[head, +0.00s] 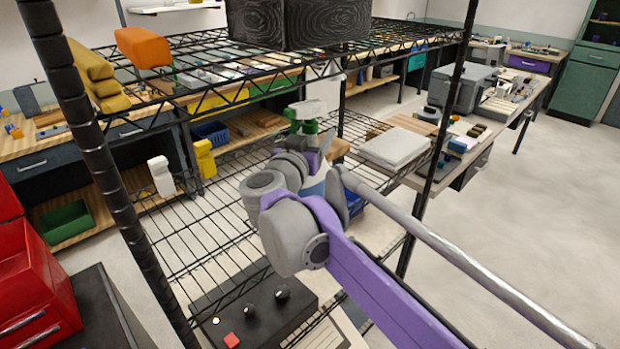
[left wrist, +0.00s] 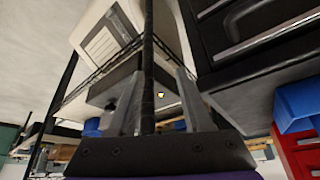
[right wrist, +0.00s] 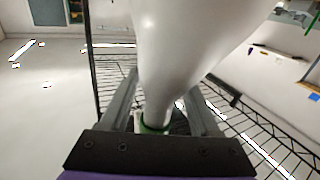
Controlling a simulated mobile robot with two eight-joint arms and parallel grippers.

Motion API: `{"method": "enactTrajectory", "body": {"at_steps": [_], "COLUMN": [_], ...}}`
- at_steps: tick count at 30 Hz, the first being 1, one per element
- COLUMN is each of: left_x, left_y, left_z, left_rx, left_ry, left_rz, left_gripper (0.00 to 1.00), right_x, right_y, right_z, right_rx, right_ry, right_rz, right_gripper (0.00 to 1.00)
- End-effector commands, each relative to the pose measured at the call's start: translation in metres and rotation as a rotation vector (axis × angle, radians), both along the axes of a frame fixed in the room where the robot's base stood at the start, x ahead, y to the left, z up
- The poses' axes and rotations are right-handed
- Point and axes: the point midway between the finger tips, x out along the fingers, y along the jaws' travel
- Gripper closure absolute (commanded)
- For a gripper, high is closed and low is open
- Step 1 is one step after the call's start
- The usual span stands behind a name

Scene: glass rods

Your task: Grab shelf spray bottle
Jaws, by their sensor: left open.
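A white spray bottle with green parts (head: 307,110) stands on the wire shelf's middle level, partly hidden behind my right gripper in the head view. In the right wrist view the white bottle (right wrist: 185,45) fills the middle, with a green ring low on it. My right gripper (right wrist: 161,85) is open, with one finger on each side of the bottle; I cannot tell whether they touch it. My left gripper (left wrist: 157,75) is open and empty, pointing at the shelf area; it is not seen in the head view.
A black shelf post (left wrist: 148,60) shows between the left fingers. The wire shelf's upper level (head: 190,82) holds an orange block (head: 143,47) and a dark box (head: 297,22). A red cabinet (head: 35,290) is at lower left.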

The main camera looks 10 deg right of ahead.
Motion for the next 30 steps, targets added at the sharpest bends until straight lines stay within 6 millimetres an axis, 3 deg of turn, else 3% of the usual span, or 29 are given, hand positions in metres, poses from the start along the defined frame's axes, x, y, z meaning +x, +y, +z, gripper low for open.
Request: {"method": "enactTrajectory", "body": {"at_steps": [1,10,30], "left_x": [0.0,0.0,0.0001], "left_y": [0.0,0.0,0.0], "left_z": [0.0,0.0,0.0], "left_rx": [0.0,0.0,0.0], "left_ry": [0.0,0.0,0.0], "left_rz": [0.0,0.0,0.0], "left_gripper": [0.5,0.5,0.5], "right_x": [-0.0001,-0.0002,-0.0003], "right_y": [0.0001,0.0,-0.0001], "right_z": [0.0001,0.0001,0.0002], "right_rx": [0.0,0.0,-0.001], "right_ry": [0.0,0.0,0.0], "right_rz": [0.0,0.0,-0.001], "right_gripper": [0.48,1.0,1.0]}}
